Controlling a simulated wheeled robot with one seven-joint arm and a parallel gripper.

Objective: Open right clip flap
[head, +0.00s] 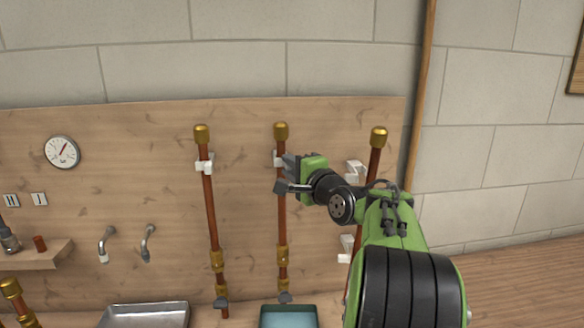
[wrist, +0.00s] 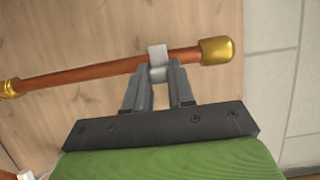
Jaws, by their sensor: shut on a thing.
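Three upright copper pipes with brass caps stand against the wooden board: a left pipe (head: 210,215), a middle pipe (head: 282,220) and a right pipe (head: 375,160). My gripper (head: 281,176) is at the upper part of the middle pipe. In the wrist view, my gripper (wrist: 160,76) is shut on the pale clip (wrist: 158,54) around this pipe, just below its brass cap (wrist: 216,50). The fingers partly hide the clip and its flap. The upper right clip (head: 355,168) shows white beside the right pipe, and a lower white clip (head: 346,243) shows below it.
The left pipe has a white clip (head: 205,166). A gauge (head: 62,152), two taps (head: 148,243) and a small shelf (head: 35,257) are at the left. A grey tray (head: 145,315) and a teal bin (head: 289,316) are at the bottom. My arm covers the lower right pipe.

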